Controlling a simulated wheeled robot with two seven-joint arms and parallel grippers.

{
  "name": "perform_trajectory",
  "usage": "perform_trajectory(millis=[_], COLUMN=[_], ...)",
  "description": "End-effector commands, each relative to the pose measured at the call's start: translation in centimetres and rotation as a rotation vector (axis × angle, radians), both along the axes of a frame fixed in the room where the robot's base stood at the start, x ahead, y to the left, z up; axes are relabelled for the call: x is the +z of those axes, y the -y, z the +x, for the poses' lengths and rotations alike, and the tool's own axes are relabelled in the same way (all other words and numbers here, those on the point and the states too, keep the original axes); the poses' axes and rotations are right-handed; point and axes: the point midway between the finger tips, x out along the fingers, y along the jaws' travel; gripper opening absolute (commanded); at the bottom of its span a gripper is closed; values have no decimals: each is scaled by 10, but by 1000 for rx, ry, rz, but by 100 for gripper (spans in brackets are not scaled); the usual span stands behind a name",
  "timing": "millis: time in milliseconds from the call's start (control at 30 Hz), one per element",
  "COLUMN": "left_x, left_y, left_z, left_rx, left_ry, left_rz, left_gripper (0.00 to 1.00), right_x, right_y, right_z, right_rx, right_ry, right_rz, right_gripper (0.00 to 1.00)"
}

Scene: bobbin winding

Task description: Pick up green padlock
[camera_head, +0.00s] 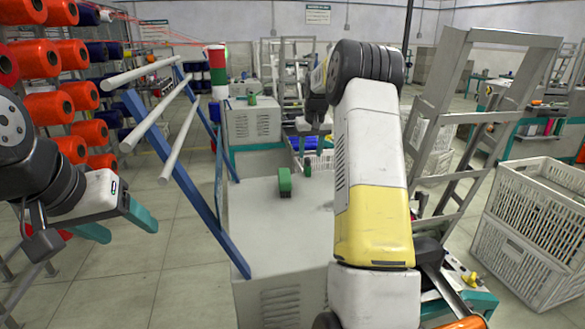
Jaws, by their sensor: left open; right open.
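A green block-shaped thing (284,183), which I take for the green padlock, sits on the grey top of a machine cabinet (255,215). Its shackle cannot be made out. My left gripper (117,224) is at the left, its teal fingers apart and empty, well to the left of the padlock and beyond the blue frame. My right arm rises through the middle right, and its gripper (313,142) shows small behind the padlock, pointing down. Its fingers are hard to make out, and nothing is visibly held. The arm hides the right part of the cabinet top.
A blue frame with white bars (190,175) stands between my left gripper and the cabinet. A rack of orange spools (48,107) is at the far left. A grey metal frame (435,110) and stacked white crates (535,225) stand at the right. The cabinet top around the padlock is mostly clear.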

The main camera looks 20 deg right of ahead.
Motion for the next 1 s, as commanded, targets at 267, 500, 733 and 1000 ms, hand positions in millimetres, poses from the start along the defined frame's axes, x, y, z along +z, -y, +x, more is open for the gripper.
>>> perform_trajectory(millis=[267,500,733,1000], left_x=[0,0,0,0], left_y=[0,0,0,0], left_z=[0,0,0,0], left_rx=[0,0,0,0], left_ry=[0,0,0,0], left_rz=[0,0,0,0], left_gripper=[64,64,64,64], right_x=[-20,-41,-73,-77], right_y=[1,1,2,2], right_z=[12,18,29,31], right_rx=[-8,-8,-9,-8], right_ry=[63,63,62,64], right_rz=[-2,-2,-3,-3], right_gripper=[45,45,45,45])
